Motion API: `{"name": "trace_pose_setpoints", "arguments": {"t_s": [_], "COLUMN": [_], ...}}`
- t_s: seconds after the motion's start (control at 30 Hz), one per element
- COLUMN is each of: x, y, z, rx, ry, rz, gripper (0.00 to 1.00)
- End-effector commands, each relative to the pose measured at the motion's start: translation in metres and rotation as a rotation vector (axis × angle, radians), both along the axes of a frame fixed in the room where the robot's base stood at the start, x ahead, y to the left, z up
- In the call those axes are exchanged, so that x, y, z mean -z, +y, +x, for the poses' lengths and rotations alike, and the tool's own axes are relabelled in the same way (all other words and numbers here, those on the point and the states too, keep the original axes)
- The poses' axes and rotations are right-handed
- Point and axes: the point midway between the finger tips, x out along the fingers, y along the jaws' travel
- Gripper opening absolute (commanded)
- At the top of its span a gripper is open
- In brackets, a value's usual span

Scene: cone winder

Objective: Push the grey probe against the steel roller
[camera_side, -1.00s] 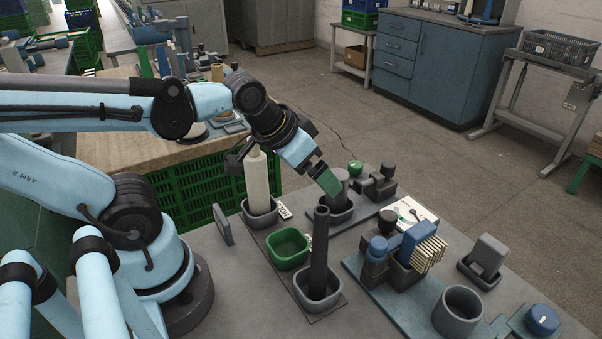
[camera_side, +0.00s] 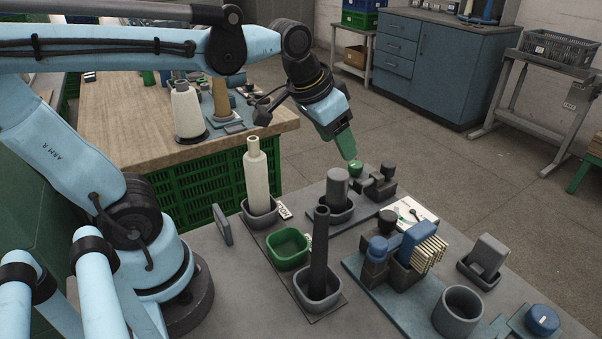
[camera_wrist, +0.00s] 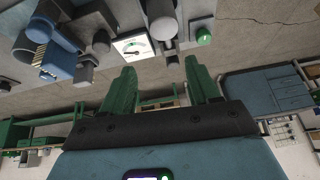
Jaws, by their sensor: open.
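My gripper (camera_side: 347,152) has its green fingers pointing down, just above a green knob (camera_side: 355,168) in the side view. In the wrist view, the two fingers of my gripper (camera_wrist: 160,80) stand apart with nothing between them. A dark grey fixture (camera_side: 380,184) with short rounded parts sits beside the knob. I cannot tell for certain which grey parts are the probe and the steel roller.
A white card with a dial (camera_side: 414,214) lies right of the cylinder. A cream bottle-shaped cone (camera_side: 258,175), a green bowl (camera_side: 288,248) and a tall dark tube (camera_side: 319,245) stand in front and left. A blue fixture (camera_side: 400,250) stands at right. Open floor lies behind.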

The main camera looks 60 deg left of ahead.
Motion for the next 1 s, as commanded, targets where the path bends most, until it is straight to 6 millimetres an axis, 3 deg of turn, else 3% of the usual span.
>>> {"name": "trace_pose_setpoints", "arguments": {"t_s": [0.3, 0.6, 0.8, 1.0], "x": [-0.029, -0.025, -0.013, -0.005], "y": [0.004, 0.009, 0.012, 0.013], "z": [0.071, 0.131, 0.157, 0.166], "rx": [0.067, 0.137, 0.176, 0.195], "ry": [0.177, 0.342, 0.430, 0.469], "rz": [0.029, 0.043, 0.044, 0.044], "gripper": [0.60, 0.60, 0.60, 0.60]}}
